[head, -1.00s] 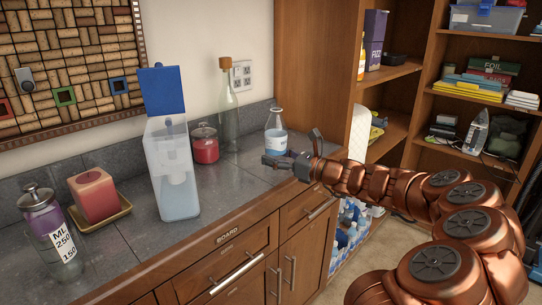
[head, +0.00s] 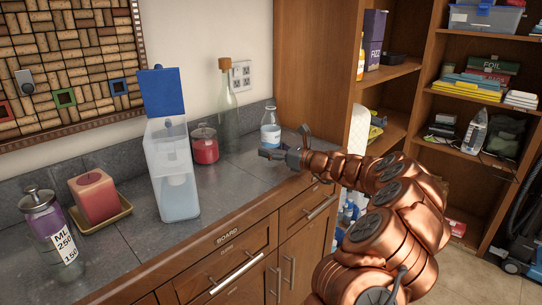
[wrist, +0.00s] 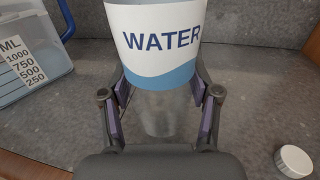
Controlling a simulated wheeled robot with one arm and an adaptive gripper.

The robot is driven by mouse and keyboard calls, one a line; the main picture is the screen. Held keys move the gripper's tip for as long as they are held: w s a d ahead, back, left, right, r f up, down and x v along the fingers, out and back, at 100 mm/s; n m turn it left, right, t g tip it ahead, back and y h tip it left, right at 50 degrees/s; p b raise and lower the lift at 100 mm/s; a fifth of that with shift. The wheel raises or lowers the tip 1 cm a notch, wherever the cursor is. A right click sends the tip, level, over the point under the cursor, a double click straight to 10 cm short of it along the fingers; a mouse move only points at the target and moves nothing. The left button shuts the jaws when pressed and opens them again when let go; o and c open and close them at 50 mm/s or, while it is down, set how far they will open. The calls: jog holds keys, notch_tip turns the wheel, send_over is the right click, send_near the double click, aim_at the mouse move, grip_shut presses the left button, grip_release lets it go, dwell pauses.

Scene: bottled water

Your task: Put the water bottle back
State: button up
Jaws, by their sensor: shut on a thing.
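The water bottle (head: 270,129) is clear with a white and blue label, near the back right of the grey counter. My gripper (head: 276,154) is at its near side, low on the bottle. In the wrist view the bottle's "WATER" label (wrist: 160,42) fills the top middle, and its clear lower part stands between my two fingers, which are shut on it. The bottle looks upright. Its top is out of the wrist view, and I cannot tell whether its base touches the counter.
A white cap (wrist: 295,161) lies on the counter. A clear container with a blue lid (head: 172,160), a red jar (head: 205,148) and a tall glass bottle (head: 227,110) stand to the left. A wooden shelf unit (head: 312,70) rises at the right. Bare counter (head: 225,180) lies in front.

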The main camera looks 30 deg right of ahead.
jog(key=shift+f, duration=1.1)
jog(key=shift+f, duration=0.25)
jog(key=o, duration=1.4)
jog(key=shift+o, duration=0.2)
jog(key=shift+r, duration=0.1)
jog(key=shift+r, duration=0.2)
jog(key=v, duration=1.2)
jog(key=shift+b, duration=0.3)
